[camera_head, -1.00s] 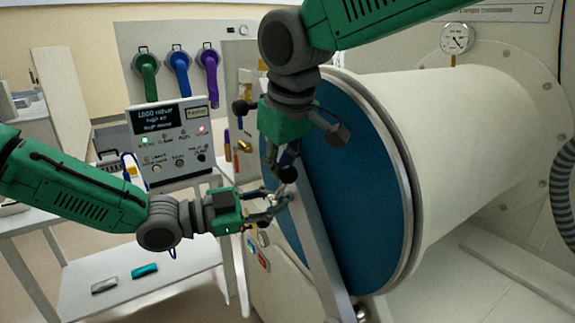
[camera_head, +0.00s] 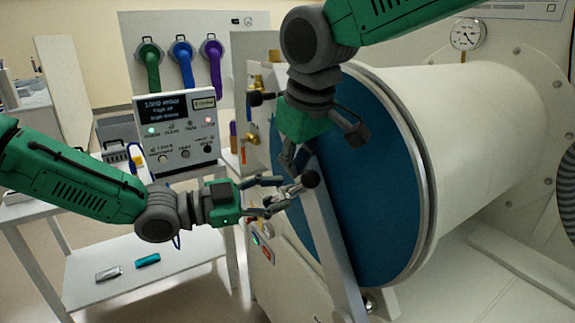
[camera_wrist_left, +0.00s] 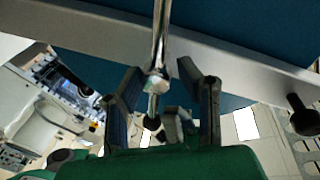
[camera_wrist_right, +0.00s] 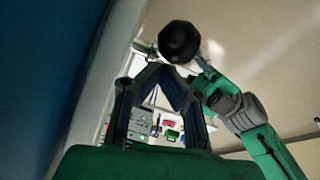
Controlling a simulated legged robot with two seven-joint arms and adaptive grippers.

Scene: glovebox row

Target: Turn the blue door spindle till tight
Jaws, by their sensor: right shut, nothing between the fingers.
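The blue door (camera_head: 370,190) is the round end of the white chamber, with a pale metal bar (camera_head: 332,240) across it. A silver spindle rod stands by the bar; it shows in the left wrist view (camera_wrist_left: 160,40). My left gripper (camera_head: 285,193) is open, and its fingers stand on either side of the rod's end (camera_wrist_left: 155,83), with visible gaps. My right gripper (camera_head: 290,160) is shut and empty, above the left one. A black knob (camera_head: 309,179) is just beyond its fingertips, and also shows in the right wrist view (camera_wrist_right: 180,42), apart from them.
A control box (camera_head: 178,130) with a display stands on a white cart (camera_head: 190,260) at left. Coloured hoses (camera_head: 185,68) hang behind it. A gauge (camera_head: 466,34) sits above the chamber (camera_head: 480,140). Brass valves (camera_head: 255,82) are close behind the right gripper.

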